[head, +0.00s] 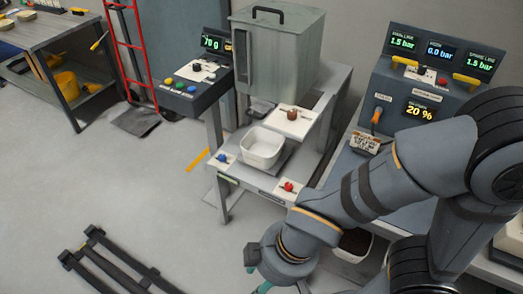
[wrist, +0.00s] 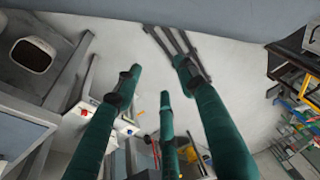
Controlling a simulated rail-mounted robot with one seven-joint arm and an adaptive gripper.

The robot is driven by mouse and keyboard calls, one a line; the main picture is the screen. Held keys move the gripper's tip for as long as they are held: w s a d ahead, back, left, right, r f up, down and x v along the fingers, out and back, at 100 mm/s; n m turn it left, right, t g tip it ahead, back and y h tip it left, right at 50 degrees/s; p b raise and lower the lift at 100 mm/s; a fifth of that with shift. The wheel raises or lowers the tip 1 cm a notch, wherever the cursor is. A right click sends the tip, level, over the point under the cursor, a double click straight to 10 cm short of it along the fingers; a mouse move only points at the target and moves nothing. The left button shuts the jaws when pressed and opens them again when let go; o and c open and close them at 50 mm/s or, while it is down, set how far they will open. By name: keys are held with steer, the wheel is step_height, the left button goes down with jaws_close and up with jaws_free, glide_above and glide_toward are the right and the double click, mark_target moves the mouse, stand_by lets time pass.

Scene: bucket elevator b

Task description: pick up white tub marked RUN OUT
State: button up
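An empty-looking white tub (head: 262,148) sits upright on a small scale plate on the grey stand. A second white tub with dark contents (head: 354,246) is partly hidden behind my arm at the lower right; a tub with dark contents also shows in the wrist view (wrist: 32,56). I cannot read RUN OUT on either tub. My gripper (wrist: 157,80) has its three green fingers spread apart, with nothing between them. In the head view it hangs low at the bottom edge, mostly cut off, in front of the stand and apart from both tubs.
The stand carries red (head: 289,186) and blue (head: 222,158) buttons beside the first tub and a grey hopper (head: 277,55) above. A gauge panel (head: 430,75) is at the right. A dark slatted frame (head: 115,266) lies on the floor; the floor (head: 130,190) between is mostly clear.

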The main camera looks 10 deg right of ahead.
steer(key=shift+c, duration=0.6)
steer(key=shift+c, duration=1.3)
